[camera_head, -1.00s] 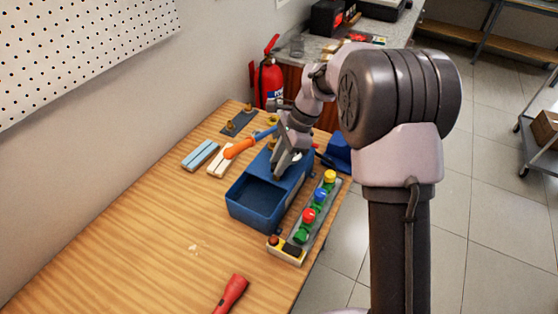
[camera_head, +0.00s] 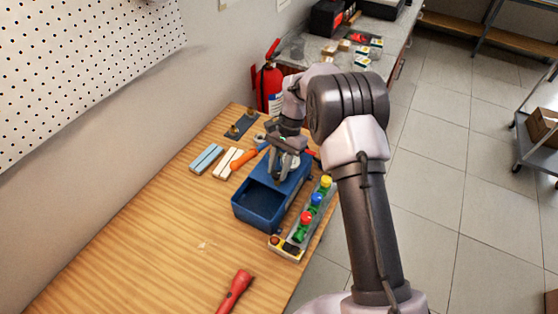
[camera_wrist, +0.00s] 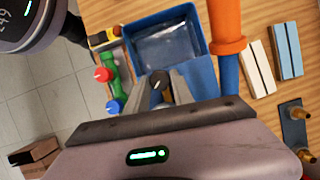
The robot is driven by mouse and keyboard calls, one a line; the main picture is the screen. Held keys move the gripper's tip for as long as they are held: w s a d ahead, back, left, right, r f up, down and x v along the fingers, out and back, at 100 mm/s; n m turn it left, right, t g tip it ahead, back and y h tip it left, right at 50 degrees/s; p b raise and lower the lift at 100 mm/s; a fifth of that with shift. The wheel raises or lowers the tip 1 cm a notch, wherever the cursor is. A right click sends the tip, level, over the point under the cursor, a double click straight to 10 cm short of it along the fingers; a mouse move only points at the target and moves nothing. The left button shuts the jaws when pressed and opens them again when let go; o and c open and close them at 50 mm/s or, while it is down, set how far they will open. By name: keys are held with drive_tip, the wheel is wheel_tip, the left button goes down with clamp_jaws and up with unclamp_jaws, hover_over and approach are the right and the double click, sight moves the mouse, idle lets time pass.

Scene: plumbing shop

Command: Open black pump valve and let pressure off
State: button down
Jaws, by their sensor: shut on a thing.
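The blue test pump (camera_head: 258,205) stands on the wooden bench, with its open tank (camera_wrist: 205,35) toward the front. The black valve knob (camera_wrist: 159,77) shows in the wrist view on the pump's body, just beyond the tank edge. My gripper (camera_wrist: 158,88) has its two grey fingers on either side of this knob, shut on it. In the head view my gripper (camera_head: 284,168) reaches down onto the pump top and hides the knob. The pump's lever has an orange grip (camera_head: 245,160), which also shows close beside the gripper in the wrist view (camera_wrist: 226,22).
A manifold with red, blue, green and yellow knobs (camera_head: 305,218) lies right along the pump. Blue bars (camera_head: 206,158) and white bars (camera_head: 227,163) lie left. A red flashlight (camera_head: 235,292) is in front; a fire extinguisher (camera_head: 268,85) stands behind. The front-left bench is mostly clear.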

drive_tip(key=n+p, duration=0.1)
drive_tip(key=n+h+p, duration=0.1)
drive_tip(key=n, duration=0.1)
drive_tip(key=shift+a+r+n+g, duration=0.15)
drive_tip(key=shift+n+g, duration=0.15)
drive_tip(key=shift+g, duration=0.1)
drive_tip(key=shift+a+n+h+p, duration=0.1)
drive_tip(key=shift+n+h+p, duration=0.9)
drive_tip(key=shift+n, duration=1.3)
drive_tip(key=c, duration=1.1)
unclamp_jaws()
drive_tip(key=shift+w, duration=0.1)
drive_tip(key=p+v, duration=0.2)
drive_tip(key=v, duration=0.9)
drive_tip(key=shift+w+r, duration=0.25)
drive_tip(key=shift+w, duration=0.05)
